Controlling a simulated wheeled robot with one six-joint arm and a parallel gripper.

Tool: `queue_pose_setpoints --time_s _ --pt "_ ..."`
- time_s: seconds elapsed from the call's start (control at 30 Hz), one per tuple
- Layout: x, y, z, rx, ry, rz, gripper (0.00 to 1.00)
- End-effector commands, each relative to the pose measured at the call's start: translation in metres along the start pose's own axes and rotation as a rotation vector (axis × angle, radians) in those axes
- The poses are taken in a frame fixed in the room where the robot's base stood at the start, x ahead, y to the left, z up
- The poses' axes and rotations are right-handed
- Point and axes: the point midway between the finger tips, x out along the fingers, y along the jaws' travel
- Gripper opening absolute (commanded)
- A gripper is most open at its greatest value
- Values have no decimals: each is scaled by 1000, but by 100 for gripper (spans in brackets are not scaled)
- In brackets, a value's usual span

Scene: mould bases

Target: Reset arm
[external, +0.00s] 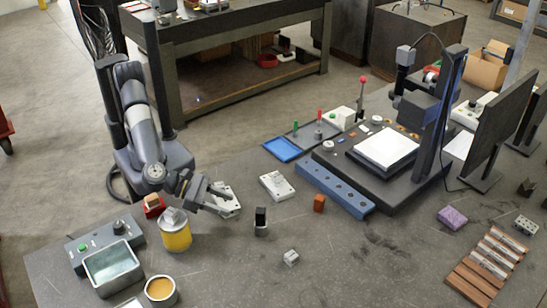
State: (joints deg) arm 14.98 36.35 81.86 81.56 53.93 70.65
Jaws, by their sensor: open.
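My gripper (224,199) is low over the left part of the bench in the external view. Its dark fingers are open and point to the right. A light grey mould base (231,208) lies right at the fingers, partly hidden by them; I cannot tell whether they touch it. A second light grey mould base (277,186) with small holes lies flat on the bench to the right, apart from the gripper. My arm reaches down from the back left edge of the bench.
A small black-and-grey block (261,222) stands to the right. A blue rail (334,188) fronts the dark measuring machine (372,165). The front middle of the bench is mostly clear.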

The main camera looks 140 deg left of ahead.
Motion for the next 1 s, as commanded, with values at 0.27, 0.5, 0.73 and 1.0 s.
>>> queue_pose_setpoints --time_s 0.27,0.5,0.73,1.0 --pt "26 1 0 -1 1 3 47" --pt "74 1 1 -1 1 3 47" --pt "116 1 1 -1 0 3 47" --pt "110 0 25 -3 -2 -1 47"
